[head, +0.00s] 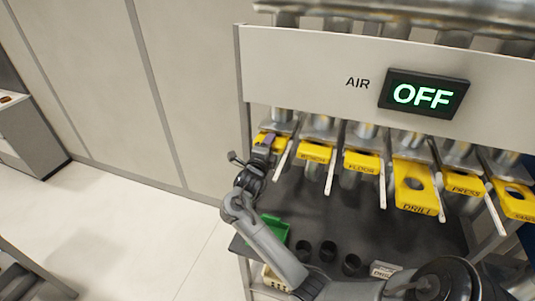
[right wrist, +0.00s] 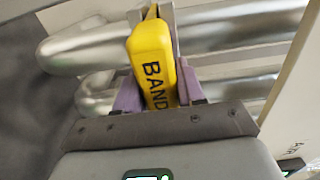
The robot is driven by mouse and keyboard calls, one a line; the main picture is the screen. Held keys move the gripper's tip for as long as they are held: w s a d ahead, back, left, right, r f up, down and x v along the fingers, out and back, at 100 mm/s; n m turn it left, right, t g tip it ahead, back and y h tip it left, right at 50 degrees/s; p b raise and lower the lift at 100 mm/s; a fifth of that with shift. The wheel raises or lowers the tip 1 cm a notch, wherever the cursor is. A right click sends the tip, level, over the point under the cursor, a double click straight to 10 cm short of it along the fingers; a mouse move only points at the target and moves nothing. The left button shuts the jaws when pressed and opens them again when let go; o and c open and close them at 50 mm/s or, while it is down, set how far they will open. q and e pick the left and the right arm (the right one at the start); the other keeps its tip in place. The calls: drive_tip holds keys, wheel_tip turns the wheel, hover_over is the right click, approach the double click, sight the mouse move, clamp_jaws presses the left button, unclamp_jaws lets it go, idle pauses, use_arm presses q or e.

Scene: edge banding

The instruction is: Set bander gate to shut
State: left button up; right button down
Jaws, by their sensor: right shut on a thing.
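The bander gate is the leftmost yellow tab (head: 265,137) in the row under the air panel, partly hidden by my right gripper. In the right wrist view its yellow handle (right wrist: 152,55) shows the letters "BAND", the rest of the word being covered. My right gripper (head: 265,149) has come up from below and is shut on this handle. Its purple fingers (right wrist: 158,90) press on both sides of the handle in the right wrist view. My left gripper is not in view.
More yellow gates hang to the right, including floor (head: 363,163), drill (head: 415,188) and press (head: 463,184). A display (head: 424,94) reads OFF beside "AIR". Below, a dark shelf (head: 330,215) holds a green bin (head: 274,229) and black cups (head: 328,250). Open floor lies left.

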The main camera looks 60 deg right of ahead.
drive_tip(key=shift+f, duration=0.15)
drive_tip(key=shift+d, duration=0.1)
drive_tip(key=c, duration=1)
unclamp_jaws()
drive_tip(key=shift+o, duration=1.2)
drive_tip(key=shift+d, duration=0.2)
drive_tip(key=shift+a, duration=0.25)
drive_tip(key=s+a+b, duration=0.2)
drive_tip(key=a, duration=0.8)
drive_tip(key=shift+a, duration=0.15)
